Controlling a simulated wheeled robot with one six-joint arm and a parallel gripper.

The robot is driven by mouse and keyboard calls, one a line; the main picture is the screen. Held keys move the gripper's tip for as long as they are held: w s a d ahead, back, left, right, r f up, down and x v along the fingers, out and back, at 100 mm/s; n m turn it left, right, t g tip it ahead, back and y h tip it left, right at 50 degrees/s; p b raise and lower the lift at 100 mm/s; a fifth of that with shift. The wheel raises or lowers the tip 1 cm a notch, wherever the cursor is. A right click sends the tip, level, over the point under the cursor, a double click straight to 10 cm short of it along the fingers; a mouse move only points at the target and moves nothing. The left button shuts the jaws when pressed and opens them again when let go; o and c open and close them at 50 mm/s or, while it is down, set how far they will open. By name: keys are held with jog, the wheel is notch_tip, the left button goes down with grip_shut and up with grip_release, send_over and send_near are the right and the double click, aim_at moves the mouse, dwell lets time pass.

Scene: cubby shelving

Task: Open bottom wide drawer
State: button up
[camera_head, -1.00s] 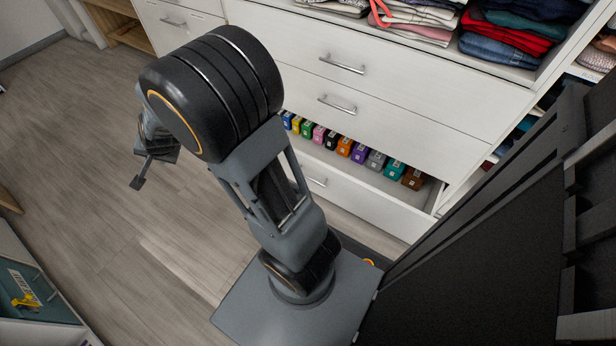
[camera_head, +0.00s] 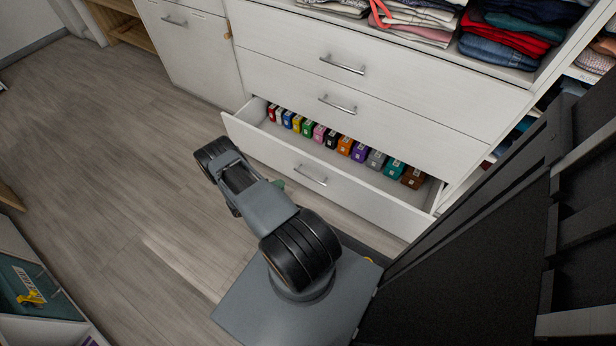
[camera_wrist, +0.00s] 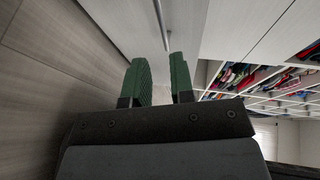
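The bottom wide drawer (camera_head: 270,150) is white and stands pulled out, with a row of small coloured boxes (camera_head: 345,147) inside. Its metal bar handle (camera_head: 311,176) is on the front face. My gripper (camera_head: 277,184) is low in front of the drawer, left of the handle and largely hidden by my arm. In the wrist view, the green fingers of my gripper (camera_wrist: 161,65) are apart with a gap between them. A metal bar handle (camera_wrist: 161,22) lines up with that gap beyond the tips; I see no grip on it.
Two closed wide drawers (camera_head: 370,70) are above the open one. Folded clothes (camera_head: 510,35) lie on the shelf over them. A closed cabinet door (camera_head: 190,50) is at the left. The wooden floor (camera_head: 100,130) is clear on the left.

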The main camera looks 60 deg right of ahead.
aim_at(308, 176)
jog(key=shift+s+b+x, duration=0.2)
jog(key=shift+b+x, duration=0.4)
jog(key=shift+x, duration=1.75)
jog(key=shift+s+b+x, duration=0.15)
jog(key=shift+b+x, duration=0.45)
jog(key=shift+x, duration=1.7)
jog(key=shift+s+b+x, duration=0.2)
jog(key=shift+b+x, duration=0.4)
jog(key=shift+x, duration=1.75)
jog(key=shift+a, duration=0.2)
grip_shut()
